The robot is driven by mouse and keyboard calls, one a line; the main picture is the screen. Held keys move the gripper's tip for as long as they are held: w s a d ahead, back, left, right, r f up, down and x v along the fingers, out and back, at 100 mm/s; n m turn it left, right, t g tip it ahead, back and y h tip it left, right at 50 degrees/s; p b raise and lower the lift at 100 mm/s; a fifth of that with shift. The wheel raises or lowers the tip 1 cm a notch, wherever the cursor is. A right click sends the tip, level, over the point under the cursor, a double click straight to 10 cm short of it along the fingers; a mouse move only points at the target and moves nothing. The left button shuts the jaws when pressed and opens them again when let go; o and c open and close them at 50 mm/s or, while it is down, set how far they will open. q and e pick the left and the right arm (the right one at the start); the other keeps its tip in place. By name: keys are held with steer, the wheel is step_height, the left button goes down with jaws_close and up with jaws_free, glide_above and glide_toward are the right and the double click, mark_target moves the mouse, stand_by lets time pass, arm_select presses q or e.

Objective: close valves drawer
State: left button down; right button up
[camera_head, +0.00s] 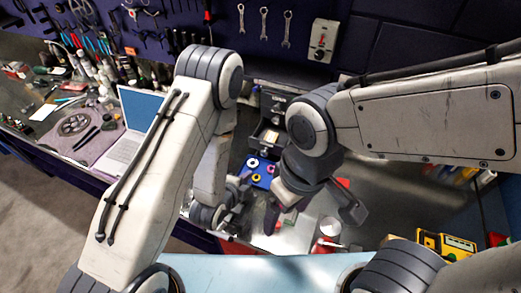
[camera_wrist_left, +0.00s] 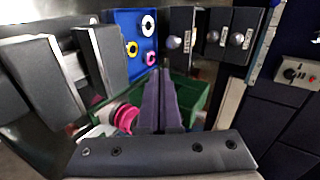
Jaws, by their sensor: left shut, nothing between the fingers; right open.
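A dark drawer cabinet (camera_head: 276,102) stands at the back of the bench, between my arms. One drawer (camera_head: 267,137) is pulled out, with something pale in it. In the left wrist view several dark drawer fronts with round knobs and pale labels show; one front (camera_wrist_left: 181,28) stands nearer than the others (camera_wrist_left: 215,27). I cannot read which label says valves. My left gripper (camera_head: 240,190) is shut and empty, in front of the drawers and apart from them; its fingers (camera_wrist_left: 160,82) also show in the left wrist view. My right gripper (camera_head: 318,208) is open and empty, to the right.
A blue tray (camera_wrist_left: 120,18) with coloured rings lies beside the drawers. A laptop (camera_head: 125,150) is at left, a yellow device (camera_head: 445,244) at front right. My right arm crosses close to the cabinet.

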arm_select(q)
steer(key=shift+s+a+r, duration=0.1)
steer(key=shift+a, duration=0.15)
steer(key=shift+m+t, duration=0.3)
steer(key=shift+t, duration=0.1)
steer(key=shift+f+b, duration=0.2)
steer(key=shift+b, duration=0.2)
steer(key=b, duration=1.4)
glide_toward(264, 154)
steer(key=shift+s+a+f, duration=0.15)
steer(key=shift+f, duration=0.4)
steer(key=shift+s+a+f, duration=0.1)
steer(key=shift+a+f, duration=0.05)
steer(key=shift+f, duration=0.45)
steer(key=shift+w+d+r, duration=0.1)
steer(key=shift+w+d, duration=0.05)
steer(key=shift+w, duration=0.1)
steer(key=w+p, duration=0.1)
steer(key=w+d+p, duration=0.1)
steer(key=w, duration=0.2)
steer(key=shift+d+f+p, duration=0.3)
steer(key=shift+f+p, duration=0.05)
steer(key=shift+p, duration=0.05)
steer(key=shift+w+d+f, duration=0.15)
steer(key=shift+w+d, duration=0.1)
steer(key=shift+w, duration=0.35)
steer(key=shift+w, duration=0.1)
